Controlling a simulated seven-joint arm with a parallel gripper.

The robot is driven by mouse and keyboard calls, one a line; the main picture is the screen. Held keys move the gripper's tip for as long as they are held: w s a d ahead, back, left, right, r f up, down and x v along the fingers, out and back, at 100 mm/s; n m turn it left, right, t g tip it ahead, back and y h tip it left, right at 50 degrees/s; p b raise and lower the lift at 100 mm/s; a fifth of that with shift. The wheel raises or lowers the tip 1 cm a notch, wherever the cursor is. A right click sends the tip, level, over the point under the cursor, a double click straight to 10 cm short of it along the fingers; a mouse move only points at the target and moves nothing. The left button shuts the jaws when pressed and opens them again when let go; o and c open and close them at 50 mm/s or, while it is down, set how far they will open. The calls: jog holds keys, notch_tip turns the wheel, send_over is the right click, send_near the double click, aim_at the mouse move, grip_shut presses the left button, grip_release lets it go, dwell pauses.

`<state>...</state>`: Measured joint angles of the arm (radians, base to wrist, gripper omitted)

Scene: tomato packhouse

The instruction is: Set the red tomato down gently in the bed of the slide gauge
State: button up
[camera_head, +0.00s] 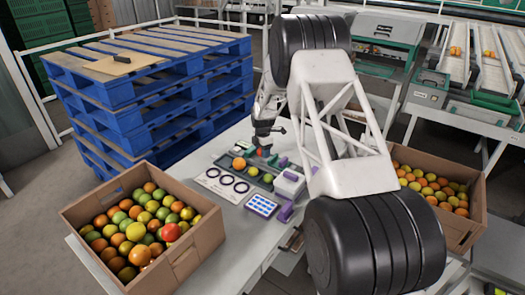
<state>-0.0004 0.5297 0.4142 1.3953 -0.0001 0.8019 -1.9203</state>
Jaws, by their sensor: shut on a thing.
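My gripper (266,140) points down over the far part of the work table. It is shut on a small red thing that I take for the red tomato (259,152), mostly hidden by the dark fingers. Just below and around it lies a long dark grey holder (226,160) with an orange tomato (239,163) and yellow-green tomatoes (253,171) in it. Purple and green parts (283,161) stand close to the right of the gripper; they may belong to the slide gauge, but I cannot tell its bed clearly. Whether the red tomato touches anything below is too small to tell.
A cardboard box of tomatoes (190,262) stands front left, another box (468,230) at right. Blue pallets (125,125) are behind left.

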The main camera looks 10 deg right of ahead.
jog(key=shift+f, duration=0.6)
dwell(1.1)
jog(key=o, duration=0.8)
jog(key=c, duration=0.3)
jog(key=shift+c, duration=0.2)
jog(key=shift+r, duration=0.15)
jog(key=shift+r, duration=3.35)
